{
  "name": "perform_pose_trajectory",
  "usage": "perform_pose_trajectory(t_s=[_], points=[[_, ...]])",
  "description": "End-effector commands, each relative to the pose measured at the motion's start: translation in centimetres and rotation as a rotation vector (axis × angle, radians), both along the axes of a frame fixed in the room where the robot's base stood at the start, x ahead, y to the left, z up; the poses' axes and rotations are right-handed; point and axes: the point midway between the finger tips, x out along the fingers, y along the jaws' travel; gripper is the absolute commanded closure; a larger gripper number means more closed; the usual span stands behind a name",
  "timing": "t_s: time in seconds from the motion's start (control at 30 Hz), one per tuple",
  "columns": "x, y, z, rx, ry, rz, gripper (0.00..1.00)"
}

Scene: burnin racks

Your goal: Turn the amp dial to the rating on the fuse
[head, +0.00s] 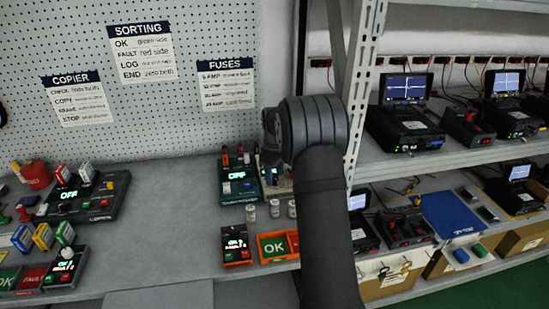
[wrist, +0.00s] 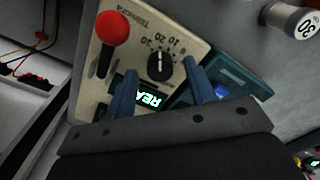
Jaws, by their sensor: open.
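In the wrist view, a beige box carries a black amp dial (wrist: 160,66) with the numbers 30, 20, 10 and another around it. A pale mark on the dial seems to point near 20. My gripper (wrist: 160,70) is open, its two blue fingers on either side of the dial; contact cannot be told. A green display (wrist: 151,100), partly hidden by a finger, shows "REA". A grey fuse (wrist: 290,16) with a white end marked 30 is at the top right. In the head view my arm hides most of the box and the gripper.
A red ball lever (wrist: 113,28) rises from the box left of the dial. A teal unit (wrist: 234,83) stands right beside the box. In the head view, small cylinders (head: 250,212) stand on the bench before the units, and orange trays (head: 237,261) sit in front.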

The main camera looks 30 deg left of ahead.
Motion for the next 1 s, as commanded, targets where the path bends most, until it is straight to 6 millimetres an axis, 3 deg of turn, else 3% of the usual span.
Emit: perform_pose_trajectory(t_s=[0.6, 0.8, 1.0], points=[[0.0, 0.0, 13.6, 0.003, -0.003, 0.000, 0.50], [0.0, 0.0, 16.1, 0.001, -0.001, 0.000, 0.50], [0.0, 0.0, 16.8, 0.001, -0.001, 0.000, 0.50]])
